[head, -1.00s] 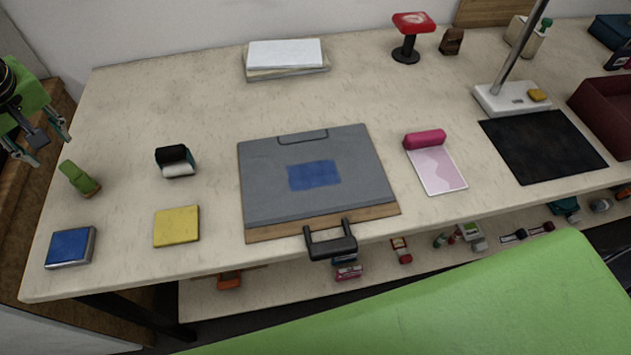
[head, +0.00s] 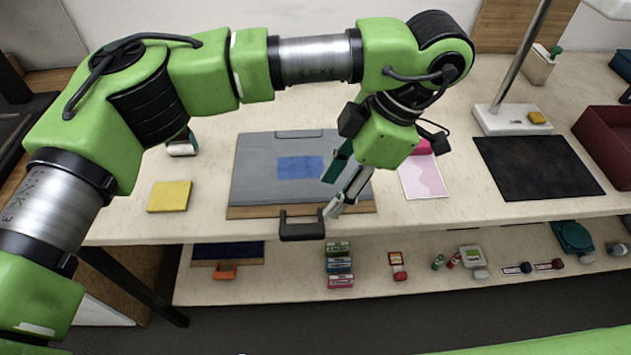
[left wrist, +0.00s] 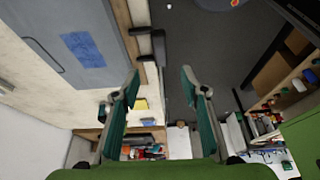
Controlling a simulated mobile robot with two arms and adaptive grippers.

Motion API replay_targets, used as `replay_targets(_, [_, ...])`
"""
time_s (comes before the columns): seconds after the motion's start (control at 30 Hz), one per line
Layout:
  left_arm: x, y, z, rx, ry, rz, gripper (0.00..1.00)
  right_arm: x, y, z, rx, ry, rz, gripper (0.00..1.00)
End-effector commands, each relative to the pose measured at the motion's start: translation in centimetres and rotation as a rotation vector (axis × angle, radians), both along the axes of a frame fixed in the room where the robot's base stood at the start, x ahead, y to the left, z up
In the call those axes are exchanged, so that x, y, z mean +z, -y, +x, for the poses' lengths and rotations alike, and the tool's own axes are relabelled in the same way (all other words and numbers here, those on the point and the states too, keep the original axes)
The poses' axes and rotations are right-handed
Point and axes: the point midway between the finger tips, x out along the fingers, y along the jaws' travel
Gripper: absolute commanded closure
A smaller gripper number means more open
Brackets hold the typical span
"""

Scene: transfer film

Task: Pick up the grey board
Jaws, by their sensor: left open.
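The grey board (head: 254,166) lies flat on the bench, with a blue patch in its middle, a wooden strip along its front and a black handle (head: 302,229) over the bench's front edge. My left gripper (head: 334,190) is open and empty, above the board's front right part, just right of the handle. In the left wrist view the board (left wrist: 87,18) fills the upper left. The handle (left wrist: 160,47) shows ahead of the gap between my open fingers (left wrist: 159,86), apart from them. My arm covers part of the bench and the board's right side. My right gripper is not in view.
A yellow pad (head: 169,196) lies left of the board. A pink sheet (head: 423,180) with a roller and a black mat (head: 537,167) lie to its right. A lower shelf (head: 300,292) holds several small boxes below the front edge.

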Motion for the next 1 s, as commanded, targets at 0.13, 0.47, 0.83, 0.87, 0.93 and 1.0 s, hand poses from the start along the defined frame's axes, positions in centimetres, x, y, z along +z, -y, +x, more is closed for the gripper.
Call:
replay_targets(0.13, [-1.5, -0.6, -0.2, 0.018, 0.002, 0.010, 0.60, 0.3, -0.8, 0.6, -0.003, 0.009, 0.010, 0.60])
replay_targets(0.47, [-6.8, -2.9, -0.2, 0.014, 0.003, 0.008, 0.60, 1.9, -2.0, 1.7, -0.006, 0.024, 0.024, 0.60])
replay_targets(0.83, [-9.9, -4.7, -0.3, 0.015, 0.000, 0.008, 0.60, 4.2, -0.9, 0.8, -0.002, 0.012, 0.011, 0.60])
replay_targets(0.87, [-10.3, -4.9, -0.3, 0.014, 0.002, 0.008, 0.60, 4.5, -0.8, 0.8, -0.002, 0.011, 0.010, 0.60])
replay_targets(0.93, [-11.4, -5.2, -0.3, 0.014, 0.002, 0.007, 0.60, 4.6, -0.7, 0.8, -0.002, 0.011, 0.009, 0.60])
replay_targets(1.0, [-12.0, -5.5, -0.2, 0.014, 0.004, 0.006, 0.60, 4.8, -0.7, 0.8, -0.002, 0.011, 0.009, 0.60])
